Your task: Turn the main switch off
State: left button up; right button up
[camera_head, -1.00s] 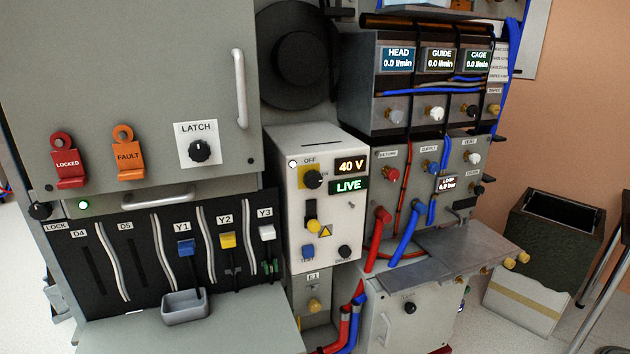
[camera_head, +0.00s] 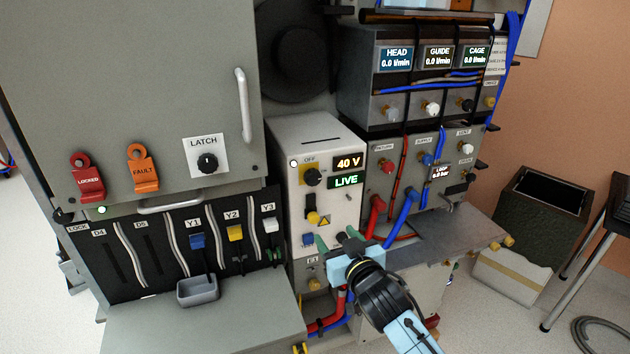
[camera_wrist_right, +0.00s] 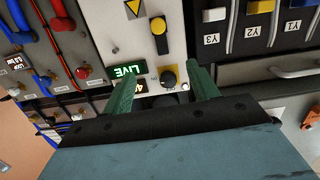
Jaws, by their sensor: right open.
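The main switch (camera_head: 312,176) is a black rotary knob on a yellow plate, beside an OFF label on the white power box (camera_head: 284,140). The box's displays read 40 V (camera_head: 348,162) and LIVE (camera_head: 345,181). My right gripper (camera_head: 335,240) is open and empty in front of the lower part of the box, below the switch. In the right wrist view the green fingers (camera_wrist_right: 163,85) stand apart, and the switch's yellow plate (camera_wrist_right: 169,78) shows between them, partly hidden by the gripper body. My left gripper is out of view.
A yellow-and-black toggle (camera_head: 312,216) and a blue button (camera_head: 308,239) sit below the switch. Red and blue hoses (camera_head: 404,215) and a metal shelf (camera_head: 460,230) lie to the right. A small grey tray (camera_head: 198,290) stands on the left ledge.

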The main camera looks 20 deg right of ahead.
jog(key=t, duration=0.1)
send_near(314, 179)
jog(key=s, duration=0.4)
jog(key=w, duration=1.3)
jog(key=shift+w+f, duration=0.1)
jog(key=shift+w, duration=0.2)
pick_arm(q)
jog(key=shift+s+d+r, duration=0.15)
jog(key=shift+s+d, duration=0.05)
pick_arm(e)
jog(key=c, duration=1)
